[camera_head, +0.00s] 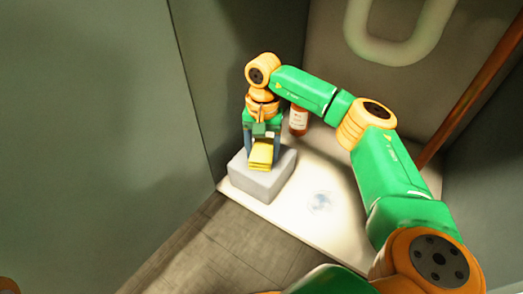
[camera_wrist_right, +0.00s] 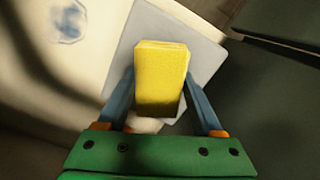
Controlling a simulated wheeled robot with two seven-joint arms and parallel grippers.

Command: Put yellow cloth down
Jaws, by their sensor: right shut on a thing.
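The yellow cloth (camera_head: 261,156) is a folded block in my right gripper (camera_head: 262,150). It is just above or on a grey box-shaped block (camera_head: 262,183); I cannot tell whether it touches the top. In the right wrist view the yellow cloth (camera_wrist_right: 160,75) sits between the two blue fingers of the right gripper (camera_wrist_right: 160,85), with the grey block (camera_wrist_right: 205,58) behind it. The right gripper is shut on the cloth. My left gripper is not in view.
The grey block stands at the left end of a pale counter (camera_head: 335,215). A brown bottle (camera_head: 298,119) with a white label stands behind it. A round bluish mark or clear item (camera_head: 320,202) is on the counter. A wall (camera_head: 100,130) rises at left.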

